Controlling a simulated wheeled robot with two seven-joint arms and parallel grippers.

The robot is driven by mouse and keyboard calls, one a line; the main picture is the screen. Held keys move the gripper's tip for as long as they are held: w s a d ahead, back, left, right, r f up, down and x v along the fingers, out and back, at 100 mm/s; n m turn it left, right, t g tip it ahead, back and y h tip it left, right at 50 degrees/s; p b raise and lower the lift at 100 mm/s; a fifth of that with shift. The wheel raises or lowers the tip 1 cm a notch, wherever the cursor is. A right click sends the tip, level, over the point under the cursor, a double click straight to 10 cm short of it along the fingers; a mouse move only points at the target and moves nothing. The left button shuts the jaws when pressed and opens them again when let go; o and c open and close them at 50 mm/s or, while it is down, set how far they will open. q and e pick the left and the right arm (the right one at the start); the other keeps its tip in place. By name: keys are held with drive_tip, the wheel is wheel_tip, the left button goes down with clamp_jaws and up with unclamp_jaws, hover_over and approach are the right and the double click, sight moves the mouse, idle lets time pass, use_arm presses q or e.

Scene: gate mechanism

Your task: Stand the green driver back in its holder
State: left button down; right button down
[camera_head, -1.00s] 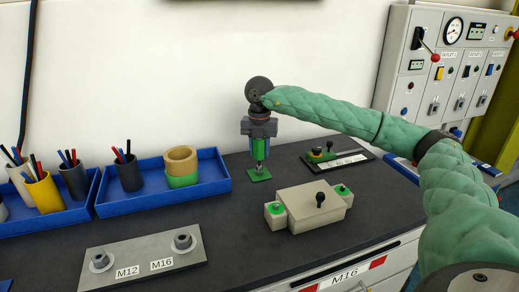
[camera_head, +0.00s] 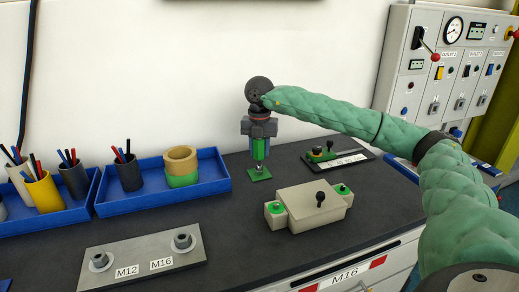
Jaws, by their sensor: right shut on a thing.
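The green driver (camera_head: 259,149) is upright between the fingers of my right gripper (camera_head: 260,140), which is shut on it and points straight down. The driver's lower end is just above or at a small green square plate (camera_head: 260,175) on the dark bench top. Whether it touches the plate I cannot tell. This plate may be the driver's holder; its middle is partly hidden by the driver's tip. My left gripper is not in view.
A blue tray (camera_head: 215,187) with a dark pen cup and stacked rings stands to the left. A beige block (camera_head: 310,208) with a black knob is in front right. A black plate (camera_head: 338,163) lies behind it. A grey M12/M16 plate (camera_head: 140,280) is front left.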

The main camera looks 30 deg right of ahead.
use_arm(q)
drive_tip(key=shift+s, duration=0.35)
use_arm(e)
drive_tip(key=c, duration=0.9)
unclamp_jaws()
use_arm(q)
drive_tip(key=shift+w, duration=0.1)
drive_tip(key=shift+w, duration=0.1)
use_arm(e)
drive_tip(key=shift+r+p, duration=1.3)
drive_tip(key=shift+r, duration=2.2)
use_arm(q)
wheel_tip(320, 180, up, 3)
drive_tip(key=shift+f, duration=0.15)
